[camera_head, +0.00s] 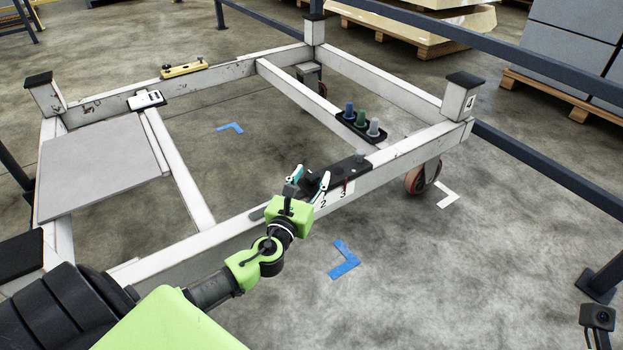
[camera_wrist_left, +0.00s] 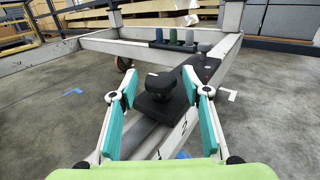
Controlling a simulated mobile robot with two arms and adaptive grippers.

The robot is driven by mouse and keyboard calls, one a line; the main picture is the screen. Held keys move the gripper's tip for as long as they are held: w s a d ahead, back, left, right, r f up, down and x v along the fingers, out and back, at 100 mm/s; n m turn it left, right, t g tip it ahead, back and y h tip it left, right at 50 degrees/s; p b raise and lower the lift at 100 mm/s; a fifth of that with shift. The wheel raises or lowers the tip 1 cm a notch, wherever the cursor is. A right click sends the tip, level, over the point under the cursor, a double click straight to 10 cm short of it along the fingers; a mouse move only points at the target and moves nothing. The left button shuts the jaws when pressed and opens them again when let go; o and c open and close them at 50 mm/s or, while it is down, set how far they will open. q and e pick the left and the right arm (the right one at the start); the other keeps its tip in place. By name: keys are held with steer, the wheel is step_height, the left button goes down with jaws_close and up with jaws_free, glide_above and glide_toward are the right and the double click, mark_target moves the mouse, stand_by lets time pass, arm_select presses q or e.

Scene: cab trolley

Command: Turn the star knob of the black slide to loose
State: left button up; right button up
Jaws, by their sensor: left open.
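The black slide (camera_head: 345,172) lies on the white front rail of the trolley, by the numbers 2 and 3. In the left wrist view the slide (camera_wrist_left: 150,108) carries a dark star knob (camera_wrist_left: 160,86), upright on its near end. My left gripper (camera_head: 308,178) is open above the rail, at the near end of the slide. In the left wrist view its teal-padded fingers (camera_wrist_left: 160,95) stand left and right of the knob, with clear gaps and no visible contact. In the head view the gripper partly hides the knob.
A black holder with blue, green and grey bottle-like pieces (camera_head: 361,119) sits on the trolley behind the slide. A grey panel (camera_head: 100,165), a white device (camera_head: 146,99) and a yellow level (camera_head: 183,70) lie farther left. Dark railings (camera_head: 550,160) run along the right.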

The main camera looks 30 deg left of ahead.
arm_select(q)
steer(key=shift+w+a, duration=0.1)
steer(key=shift+w, duration=0.15)
steer(key=c, duration=1.1)
